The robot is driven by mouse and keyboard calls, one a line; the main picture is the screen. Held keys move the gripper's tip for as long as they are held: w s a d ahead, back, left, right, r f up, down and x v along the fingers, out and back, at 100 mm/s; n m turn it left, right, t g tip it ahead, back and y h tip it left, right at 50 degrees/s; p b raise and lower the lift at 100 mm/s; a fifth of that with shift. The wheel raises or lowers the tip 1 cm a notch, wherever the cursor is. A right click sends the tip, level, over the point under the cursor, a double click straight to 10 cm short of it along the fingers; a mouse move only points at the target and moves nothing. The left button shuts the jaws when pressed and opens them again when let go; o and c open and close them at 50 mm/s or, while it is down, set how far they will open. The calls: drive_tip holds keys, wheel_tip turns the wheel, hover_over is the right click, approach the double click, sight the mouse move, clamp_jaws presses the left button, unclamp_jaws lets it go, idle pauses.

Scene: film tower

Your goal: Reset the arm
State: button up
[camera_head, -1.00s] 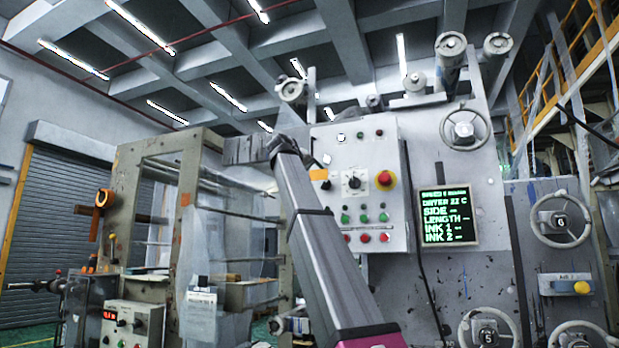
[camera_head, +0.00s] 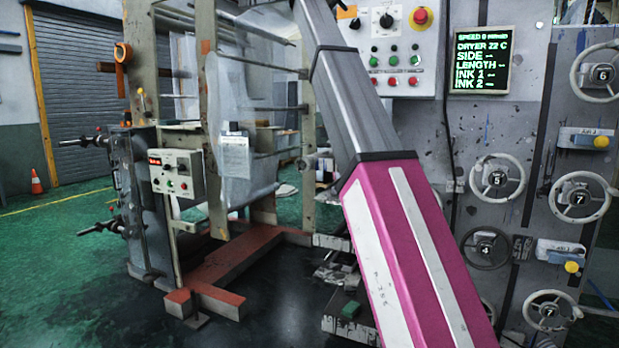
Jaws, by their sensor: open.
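My arm (camera_head: 350,95) rises from the bottom right of the middle to the top edge, with a pink and white lower part and a grey upper part. My gripper is out of view beyond the top edge. The arm passes in front of the machine and hides part of the frame and panel behind it. I cannot tell how far it stands from them.
A control panel (camera_head: 405,50) with buttons and a red emergency stop is right of my arm. A green-text screen (camera_head: 482,60) and several handwheels (camera_head: 497,177) sit farther right. A metal frame with plastic film (camera_head: 245,130) stands left. Green floor (camera_head: 60,260) is open at far left.

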drive_tip(key=w+d+f+n+g+y, duration=0.1)
drive_tip(key=w+f, duration=0.3)
drive_tip(key=f, duration=1.3)
drive_tip(key=w+d+f+g+y, duration=0.1)
drive_tip(key=w+f+y, duration=0.15)
drive_tip(key=f, duration=1.35)
drive_tip(key=s+d+f+g+y, duration=0.1)
drive_tip(key=d+f, duration=0.1)
drive_tip(key=f, duration=1.1)
drive_tip(key=s+d+f+g, duration=0.1)
drive_tip(key=f+g, duration=0.1)
drive_tip(key=f, duration=1.2)
drive_tip(key=s+d+f+g+y, duration=0.1)
drive_tip(key=s+d+f, duration=0.1)
drive_tip(key=s+f, duration=0.7)
drive_tip(key=s+d+f+g+y, duration=0.15)
drive_tip(key=s+f, duration=0.25)
drive_tip(key=f, duration=0.9)
drive_tip(key=s+d+f+g+y, duration=0.1)
drive_tip(key=s+f+g, duration=0.1)
drive_tip(key=s+f, duration=0.7)
drive_tip(key=s+f+m+g+y, duration=0.1)
drive_tip(key=s+f+m, duration=0.1)
drive_tip(key=s+f, duration=0.8)
wheel_tip(320, 180, down, 2)
drive_tip(key=shift+d+y, duration=0.3)
drive_tip(key=shift+d, duration=0.1)
drive_tip(key=shift+g, duration=0.25)
